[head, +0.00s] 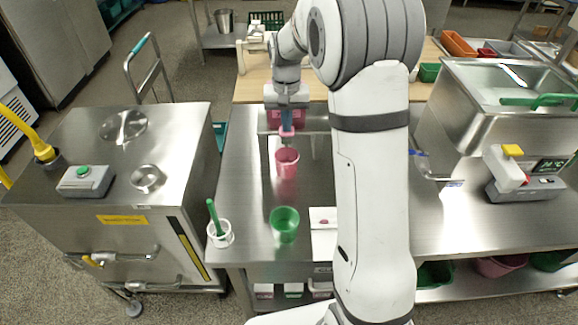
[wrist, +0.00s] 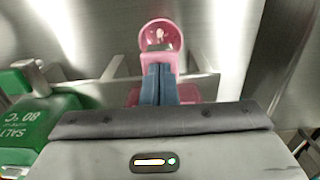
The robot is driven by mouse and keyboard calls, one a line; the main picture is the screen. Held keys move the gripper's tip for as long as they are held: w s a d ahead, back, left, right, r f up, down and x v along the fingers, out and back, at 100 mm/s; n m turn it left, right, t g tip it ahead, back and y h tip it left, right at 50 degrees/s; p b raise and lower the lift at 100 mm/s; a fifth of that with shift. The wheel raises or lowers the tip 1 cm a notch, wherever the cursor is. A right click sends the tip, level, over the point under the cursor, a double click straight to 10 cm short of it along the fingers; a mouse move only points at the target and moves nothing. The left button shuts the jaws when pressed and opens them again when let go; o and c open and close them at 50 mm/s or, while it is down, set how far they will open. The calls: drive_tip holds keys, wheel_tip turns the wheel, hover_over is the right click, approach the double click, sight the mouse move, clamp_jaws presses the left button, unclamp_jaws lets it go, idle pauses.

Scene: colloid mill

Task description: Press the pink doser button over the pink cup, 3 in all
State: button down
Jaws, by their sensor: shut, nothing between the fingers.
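The pink cup (head: 287,163) stands upright on the steel table below my gripper, and its round mouth shows in the wrist view (wrist: 161,32). The pink doser (head: 272,119) is behind and partly under my gripper (head: 286,121); part of its pink body (wrist: 190,92) shows beside the fingers in the wrist view. My gripper's blue fingers (wrist: 159,70) are shut together with nothing between them. Their tips are at the pink front part of the doser, over the near side of the cup. The button is hidden by the fingers, and I cannot tell whether they touch it.
A green doser (wrist: 45,120) marked "SALT 80 °C" is close at left in the wrist view. A green cup (head: 284,224), a white pot (head: 221,235) with a green-handled tool and a white card (head: 323,220) are nearer on the table. A steel hopper (head: 470,120) stands right.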

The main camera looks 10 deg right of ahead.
drive_tip(key=shift+f+b, duration=0.3)
drive_tip(key=shift+f, duration=0.25)
drive_tip(key=shift+r, duration=0.1)
drive_tip(key=shift+r+p, duration=1.1)
drive_tip(key=shift+r, duration=0.3)
drive_tip(key=shift+f, duration=0.1)
drive_tip(key=shift+f+b, duration=0.9)
drive_tip(key=shift+f, duration=0.45)
drive_tip(key=shift+r+p, duration=1)
drive_tip(key=shift+r, duration=0.45)
